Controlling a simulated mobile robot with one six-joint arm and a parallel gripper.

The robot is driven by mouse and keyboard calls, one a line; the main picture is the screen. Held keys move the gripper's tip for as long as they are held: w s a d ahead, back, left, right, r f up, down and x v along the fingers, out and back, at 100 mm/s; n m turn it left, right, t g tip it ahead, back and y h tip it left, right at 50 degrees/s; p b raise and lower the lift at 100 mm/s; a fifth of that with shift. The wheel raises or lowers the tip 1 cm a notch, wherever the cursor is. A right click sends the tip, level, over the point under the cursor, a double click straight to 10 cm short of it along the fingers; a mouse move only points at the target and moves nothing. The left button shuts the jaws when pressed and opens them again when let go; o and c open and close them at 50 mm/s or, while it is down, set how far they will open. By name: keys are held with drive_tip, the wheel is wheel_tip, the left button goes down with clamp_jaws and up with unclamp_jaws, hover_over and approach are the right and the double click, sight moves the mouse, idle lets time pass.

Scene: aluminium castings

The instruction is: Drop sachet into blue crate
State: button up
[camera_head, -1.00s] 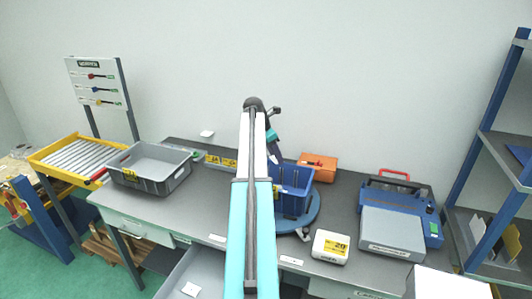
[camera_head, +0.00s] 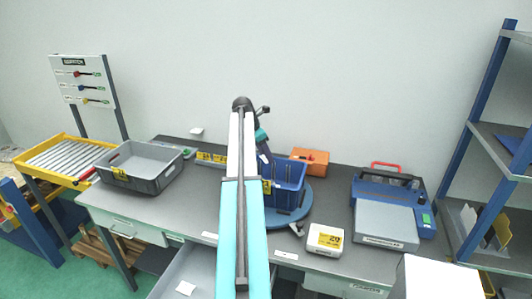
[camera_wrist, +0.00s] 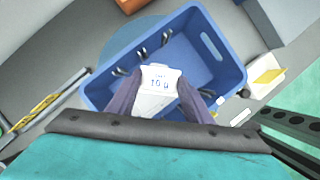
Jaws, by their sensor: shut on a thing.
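The white sachet (camera_wrist: 158,84), with dark print on its label, is held between the two fingers of my gripper (camera_wrist: 160,95) in the wrist view. My gripper is shut on it. The sachet shows over the inside of the blue crate (camera_wrist: 218,82), whose floor and walls surround it in that view. In the head view the blue crate (camera_head: 291,185) stands on a blue round turntable (camera_head: 297,217) on the bench. My arm hides its left part, and the sachet cannot be made out there.
A grey crate (camera_head: 161,178) stands at the left of the bench. An orange box (camera_head: 310,157) is behind the blue crate. A white box with a yellow label (camera_head: 325,240) and a blue-grey device (camera_head: 388,222) are to the right. An open drawer (camera_head: 196,272) is below.

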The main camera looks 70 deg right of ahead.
sight(264, 157)
drive_tip(key=shift+f+b, duration=0.9)
drive_tip(key=shift+f, duration=0.95)
drive_tip(key=o, duration=1.1)
drive_tip(key=shift+r, duration=0.2)
drive_tip(key=b+v, duration=0.4)
drive_tip(key=v, duration=0.9)
drive_tip(key=shift+a+r, duration=0.2)
drive_tip(key=shift+w, duration=0.1)
